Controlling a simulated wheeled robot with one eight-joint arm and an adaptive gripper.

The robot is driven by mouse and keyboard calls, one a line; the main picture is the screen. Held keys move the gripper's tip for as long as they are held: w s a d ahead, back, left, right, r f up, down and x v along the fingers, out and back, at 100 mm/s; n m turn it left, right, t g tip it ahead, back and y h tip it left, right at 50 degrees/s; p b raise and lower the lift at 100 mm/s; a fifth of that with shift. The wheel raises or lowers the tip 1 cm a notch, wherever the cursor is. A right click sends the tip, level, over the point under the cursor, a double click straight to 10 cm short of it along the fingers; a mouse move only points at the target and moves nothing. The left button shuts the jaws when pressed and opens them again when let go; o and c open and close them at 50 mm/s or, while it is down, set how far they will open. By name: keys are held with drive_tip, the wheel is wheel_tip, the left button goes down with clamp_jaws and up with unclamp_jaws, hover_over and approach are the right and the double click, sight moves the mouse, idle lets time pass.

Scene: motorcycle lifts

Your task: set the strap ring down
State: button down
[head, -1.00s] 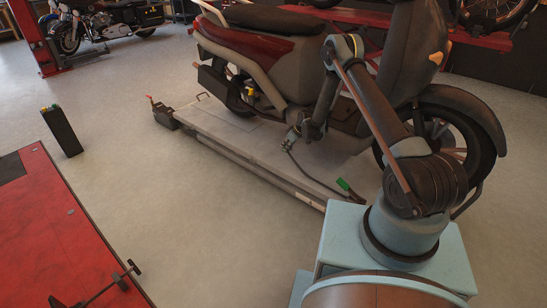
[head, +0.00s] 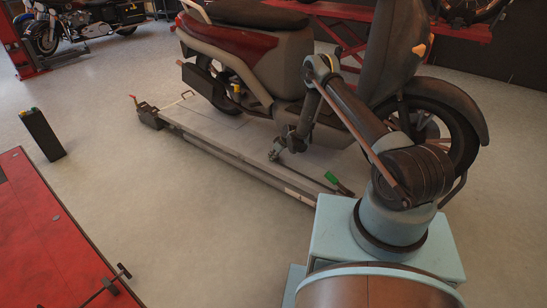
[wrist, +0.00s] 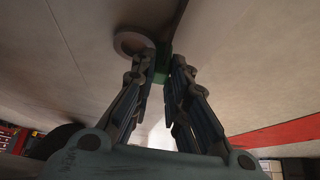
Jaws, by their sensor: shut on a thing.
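My gripper (wrist: 164,58) is shut on the strap ring. In the wrist view, a green part (wrist: 162,72) shows between the fingertips, and the round grey ring (wrist: 124,37) sticks out to the left of them. In the head view, my gripper (head: 277,153) is small and low over the grey lift platform (head: 215,135), beside the scooter. The ring is too small there to make out clearly. I cannot tell whether it touches the platform.
A maroon and grey scooter (head: 240,50) stands on the platform. A green-handled dark rod (head: 332,178) lies near the platform's front edge. Open floor lies between.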

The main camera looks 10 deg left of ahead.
drive_tip(key=c, duration=1.6)
unclamp_jaws()
drive_tip(key=shift+o, duration=0.2)
drive_tip(key=shift+r, duration=0.1)
drive_tip(key=v, duration=1.2)
